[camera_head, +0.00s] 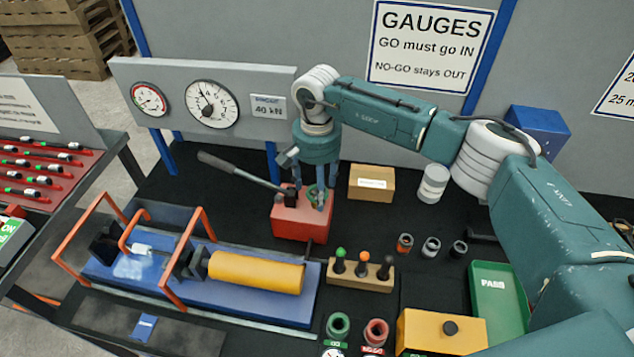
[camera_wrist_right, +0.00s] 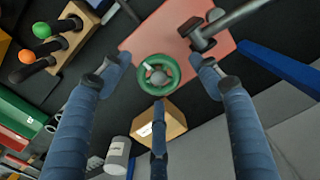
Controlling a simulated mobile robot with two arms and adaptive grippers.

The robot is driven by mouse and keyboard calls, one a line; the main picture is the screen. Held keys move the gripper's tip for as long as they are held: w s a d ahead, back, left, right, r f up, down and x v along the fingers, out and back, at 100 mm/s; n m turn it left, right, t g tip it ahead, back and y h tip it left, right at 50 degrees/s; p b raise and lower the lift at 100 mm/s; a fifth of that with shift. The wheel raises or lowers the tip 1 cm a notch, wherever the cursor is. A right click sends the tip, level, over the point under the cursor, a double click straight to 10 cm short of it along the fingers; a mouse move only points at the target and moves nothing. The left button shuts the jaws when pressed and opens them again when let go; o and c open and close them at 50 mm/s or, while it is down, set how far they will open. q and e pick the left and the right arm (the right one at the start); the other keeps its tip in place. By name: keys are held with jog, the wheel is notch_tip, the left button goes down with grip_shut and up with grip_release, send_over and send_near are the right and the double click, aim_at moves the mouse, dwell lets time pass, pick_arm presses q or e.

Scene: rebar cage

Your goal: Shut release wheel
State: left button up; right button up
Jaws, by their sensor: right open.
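The green release wheel (camera_wrist_right: 158,57) is a small ring with a grey hub. It sits on top of the red pump block (camera_head: 290,224), which has a long lever (camera_head: 238,171) angled up to the left. My right gripper (camera_head: 316,190) points down over the wheel. In the right wrist view its blue fingers (camera_wrist_right: 159,86) are spread around the wheel, apart from it, with nothing between them. In the head view the fingers partly hide the wheel. My left gripper is not in view.
A cardboard box (camera_head: 371,183) and a white jar (camera_head: 433,183) stand right of the pump. A wooden stand with knobbed gauges (camera_head: 361,276) is in front. The blue test rig with a yellow cylinder (camera_head: 256,272) lies left. A gauge panel (camera_head: 180,75) stands behind.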

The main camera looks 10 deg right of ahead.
jog(key=shift+s+f, duration=0.1)
jog(key=shift+f, duration=0.15)
jog(key=c, duration=1.2)
jog(key=o, duration=1.2)
notch_tip(320, 180, up, 12)
jog(key=shift+d, duration=0.1)
